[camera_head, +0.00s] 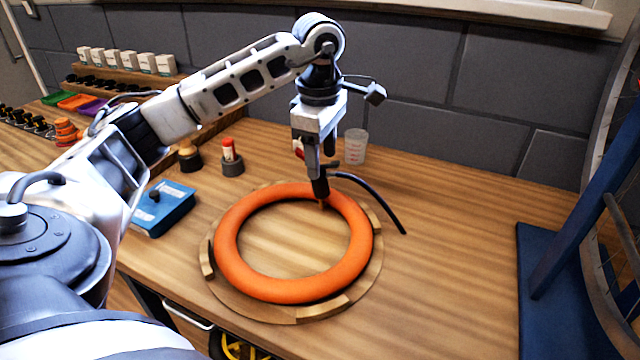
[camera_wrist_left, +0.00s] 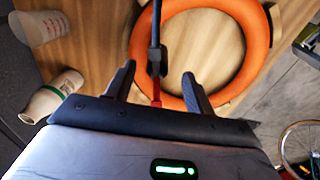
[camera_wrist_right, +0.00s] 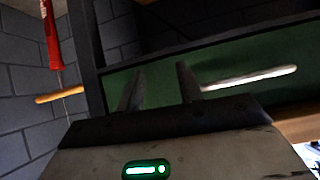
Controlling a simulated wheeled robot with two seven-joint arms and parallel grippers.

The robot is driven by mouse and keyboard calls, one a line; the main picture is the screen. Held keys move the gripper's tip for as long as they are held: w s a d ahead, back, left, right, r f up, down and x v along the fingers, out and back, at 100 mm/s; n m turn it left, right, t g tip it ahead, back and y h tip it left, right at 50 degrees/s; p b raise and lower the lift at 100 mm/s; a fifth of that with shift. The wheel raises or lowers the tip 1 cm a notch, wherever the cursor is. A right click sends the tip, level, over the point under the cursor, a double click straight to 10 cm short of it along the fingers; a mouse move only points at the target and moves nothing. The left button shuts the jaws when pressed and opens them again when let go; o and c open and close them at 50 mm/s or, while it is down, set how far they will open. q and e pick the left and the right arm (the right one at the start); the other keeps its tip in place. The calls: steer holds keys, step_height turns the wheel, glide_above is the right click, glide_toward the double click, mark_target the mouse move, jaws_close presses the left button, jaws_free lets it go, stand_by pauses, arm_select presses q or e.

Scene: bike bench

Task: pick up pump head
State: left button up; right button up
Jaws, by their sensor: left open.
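The pump head (camera_wrist_left: 156,62) is a small dark piece with a thin dark hose (camera_head: 375,195). In the left wrist view it lies between the two fingers of my left gripper (camera_wrist_left: 159,82), with a gap on both sides. A small red part (camera_wrist_left: 156,94) shows just below it there. In the head view my left gripper (camera_head: 321,188) points down at the far side of the orange ring and partly hides the pump head. My left gripper is open. My right gripper (camera_wrist_right: 160,78) shows only in its own wrist view, fingers apart and empty.
The orange ring (camera_head: 228,255) lies on a round wooden stand. A clear cup (camera_head: 355,148) stands behind the gripper, with a white bottle (camera_wrist_left: 48,98) nearby. A blue box (camera_head: 165,208) and a red-capped holder (camera_head: 231,158) are left. The right bench top is clear up to a blue stand (camera_head: 560,245).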

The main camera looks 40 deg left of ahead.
arm_select(q)
steer(key=f, duration=0.3)
steer(key=a+f, duration=0.1)
steer(key=f, duration=0.1)
steer(key=shift+w+p, duration=0.15)
steer(key=shift+p, duration=0.15)
steer(key=c, duration=1.1)
jaws_close()
steer(key=shift+r, duration=0.1)
steer(key=shift+r, duration=0.65)
steer(key=s+d+r, duration=0.5)
steer(key=s+r, duration=0.6)
steer(key=s, duration=0.2)
steer(key=shift+d+r+b, duration=0.2)
steer(key=shift+r+b, duration=0.1)
steer(key=shift+b, duration=0.05)
